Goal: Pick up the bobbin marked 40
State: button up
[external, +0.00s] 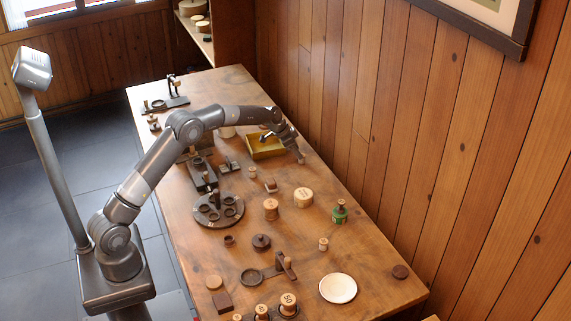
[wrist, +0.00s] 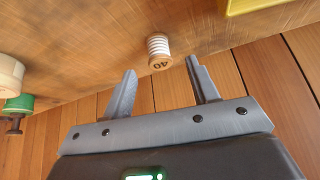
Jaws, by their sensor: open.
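The bobbin marked 40 (wrist: 158,48) shows in the wrist view, with pale ribbed windings and a wooden end bearing the number, which faces the camera. It lies just beyond my fingertips, roughly between them and apart from both. My gripper (wrist: 162,67) is open and empty. In the external view my gripper (external: 300,158) hangs near the wall side of the table, by the yellow tray. A small pale spool (external: 252,173) below that tray may be the same bobbin; I cannot be sure.
The yellow tray (external: 268,149) also shows in the wrist view (wrist: 255,5). A round cream box (external: 303,198) and a green spool (external: 340,211) stand nearby. The plank wall (external: 400,110) runs close along the table. A dark round rack (external: 218,210) and a white plate (external: 338,288) stand farther off.

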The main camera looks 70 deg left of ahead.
jog(key=x, duration=0.5)
jog(key=shift+w+r, duration=0.1)
jog(key=shift+w, duration=0.05)
jog(key=c, duration=1)
